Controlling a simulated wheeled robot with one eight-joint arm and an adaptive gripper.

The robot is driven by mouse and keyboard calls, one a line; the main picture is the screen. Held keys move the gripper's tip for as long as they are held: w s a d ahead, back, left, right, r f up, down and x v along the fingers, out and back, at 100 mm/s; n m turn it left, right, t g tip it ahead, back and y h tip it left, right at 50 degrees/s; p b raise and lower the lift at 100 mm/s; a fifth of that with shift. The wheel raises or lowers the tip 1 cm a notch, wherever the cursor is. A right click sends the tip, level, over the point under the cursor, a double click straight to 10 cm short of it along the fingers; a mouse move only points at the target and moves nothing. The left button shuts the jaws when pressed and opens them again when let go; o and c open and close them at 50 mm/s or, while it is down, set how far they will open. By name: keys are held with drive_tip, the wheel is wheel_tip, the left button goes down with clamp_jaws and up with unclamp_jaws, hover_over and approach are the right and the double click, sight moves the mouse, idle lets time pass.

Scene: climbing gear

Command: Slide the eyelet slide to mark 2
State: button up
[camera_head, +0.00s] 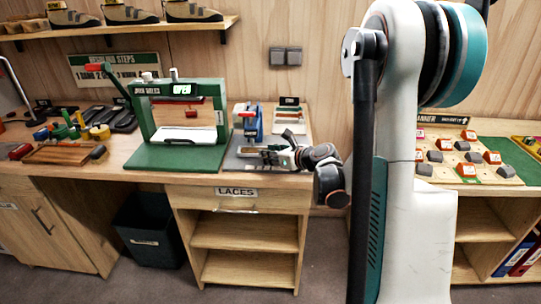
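My gripper (284,151) reaches in from the right, low over the grey mat (236,162) on the workbench. It is small and dark here, and I cannot tell whether its fingers are open or shut. A blue upright device (250,122) stands at the back of the mat, just behind and left of my gripper. A pale plate with small red parts (290,117) lies to the right of it. I cannot make out which part is the eyelet slide. No numbered marks are readable, and my gripper hides part of this station.
A green press frame (180,86) on a green base stands left of the mat. Tools and a brown tray (63,153) lie farther left. A board with grey and red blocks (468,157) is on the right. My arm blocks the view between.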

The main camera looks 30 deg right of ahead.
drive_tip(key=shift+c, duration=0.2)
clamp_jaws()
drive_tip(key=shift+w+a, duration=0.2)
drive_tip(key=shift+a, duration=0.15)
drive_tip(key=shift+o, duration=0.2)
unclamp_jaws()
drive_tip(key=shift+s, duration=0.1)
drive_tip(key=v, duration=1.2)
drive_tip(key=shift+r, duration=0.1)
